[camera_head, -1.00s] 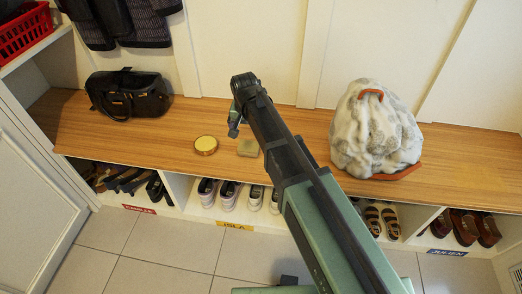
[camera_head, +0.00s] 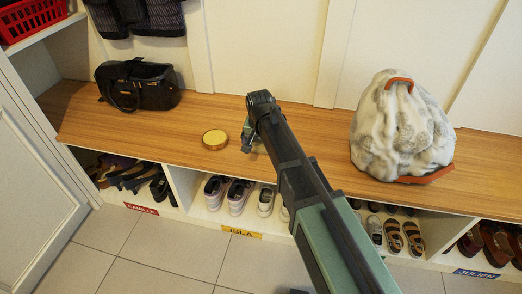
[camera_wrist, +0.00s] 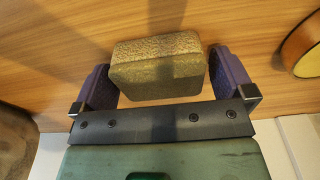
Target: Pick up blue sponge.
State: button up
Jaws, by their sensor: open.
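A rounded sponge-like block (camera_wrist: 158,66) lies on the wooden bench top. It looks olive-tan, not blue, in these views.
The round yellow-topped tin (camera_head: 214,139) stands close left of my gripper; its edge shows in the wrist view (camera_wrist: 304,52). A black bag (camera_head: 138,86) is further left. A grey-white backpack (camera_head: 398,130) stands to the right. Cubbies with shoes (camera_head: 240,193) run below the bench.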

jog(key=shift+r, duration=0.1)
jog(key=c, duration=0.9)
notch_tip(320, 180, up, 20)
jog(key=p, duration=2)
jog(key=shift+r, duration=0.1)
jog(key=shift+o, duration=1.1)
jog(key=shift+c, duration=0.5)
